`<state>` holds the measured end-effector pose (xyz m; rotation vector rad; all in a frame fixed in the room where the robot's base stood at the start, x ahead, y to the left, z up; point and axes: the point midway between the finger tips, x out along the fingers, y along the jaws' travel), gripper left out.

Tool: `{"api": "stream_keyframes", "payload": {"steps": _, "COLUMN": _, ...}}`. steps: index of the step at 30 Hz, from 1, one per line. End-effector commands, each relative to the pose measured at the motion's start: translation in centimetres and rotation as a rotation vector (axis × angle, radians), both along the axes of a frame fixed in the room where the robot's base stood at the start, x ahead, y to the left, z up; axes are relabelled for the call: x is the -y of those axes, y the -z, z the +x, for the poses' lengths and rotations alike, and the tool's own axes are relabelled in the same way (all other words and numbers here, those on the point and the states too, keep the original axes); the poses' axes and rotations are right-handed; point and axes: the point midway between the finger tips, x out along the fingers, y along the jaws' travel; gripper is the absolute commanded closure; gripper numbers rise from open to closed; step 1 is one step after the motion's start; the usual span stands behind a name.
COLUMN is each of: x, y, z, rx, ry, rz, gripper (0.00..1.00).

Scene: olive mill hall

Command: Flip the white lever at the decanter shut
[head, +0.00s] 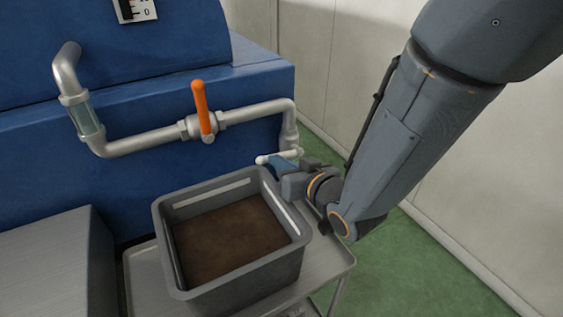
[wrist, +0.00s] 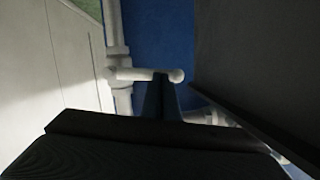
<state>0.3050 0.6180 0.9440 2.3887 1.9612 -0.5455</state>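The white lever (head: 278,156) sticks out sideways from the lower end of the pipe at the right of the blue decanter (head: 120,185), and has a round knob at its left end. In the wrist view the lever (wrist: 140,74) runs across the picture from the pale pipe to its knob. My gripper (head: 276,166) is at the lever, just above the crate's far right corner. In the wrist view its fingers (wrist: 162,78) are together and their tips overlap the lever near the knob. I cannot tell whether they touch it.
An orange handle (head: 203,110) stands upright on the same pipe run (head: 150,140). A grey crate (head: 166,246) with brown contents stands on a metal trolley (head: 325,266) close below my gripper. A pale wall (head: 480,210) is at the right, with green floor (head: 385,270) before it.

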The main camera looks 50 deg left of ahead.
Motion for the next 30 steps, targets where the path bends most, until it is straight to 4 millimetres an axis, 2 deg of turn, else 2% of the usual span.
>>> {"api": "stream_keyframes", "payload": {"steps": 19, "x": -0.1, "y": -0.3, "z": 0.1, "rx": 0.002, "ry": 0.0, "rz": 0.005, "gripper": 1.0}}
{"api": "stream_keyframes", "payload": {"steps": 26, "x": 1.3, "y": -2.6, "z": 0.1, "rx": 0.002, "ry": 0.004, "rz": 0.003, "gripper": 1.0}}
{"api": "stream_keyframes", "payload": {"steps": 29, "x": 2.2, "y": -4.2, "z": 0.1, "rx": 0.001, "ry": 0.004, "rz": 0.003, "gripper": 1.0}}
{"api": "stream_keyframes", "payload": {"steps": 30, "x": 3.1, "y": -4.0, "z": 0.0, "rx": 0.001, "ry": 0.003, "rz": 0.002, "gripper": 1.0}}
